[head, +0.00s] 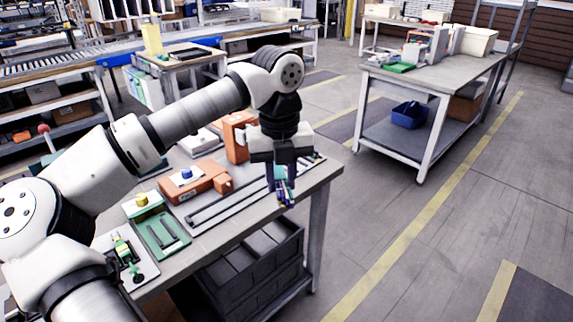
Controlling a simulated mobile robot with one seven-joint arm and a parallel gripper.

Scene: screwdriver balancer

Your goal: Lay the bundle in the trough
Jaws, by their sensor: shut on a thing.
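My gripper (281,172) points down over the right part of the near workbench, close to its front edge. It is shut on a small bundle (286,192) of thin blue, teal and yellowish pieces, which hangs below the fingers. The fingers hide part of the bundle. A long low grey plate with dark parallel rails (228,202), which looks like the trough, runs along the front of the bench. The bundle appears near its right part; I cannot tell the height between them.
An orange device (195,184) with a blue knob and an orange block (236,140) stand behind the rails. A green fixture (160,232) is to the left. A dark crate (250,265) sits below the bench. The floor to the right is clear.

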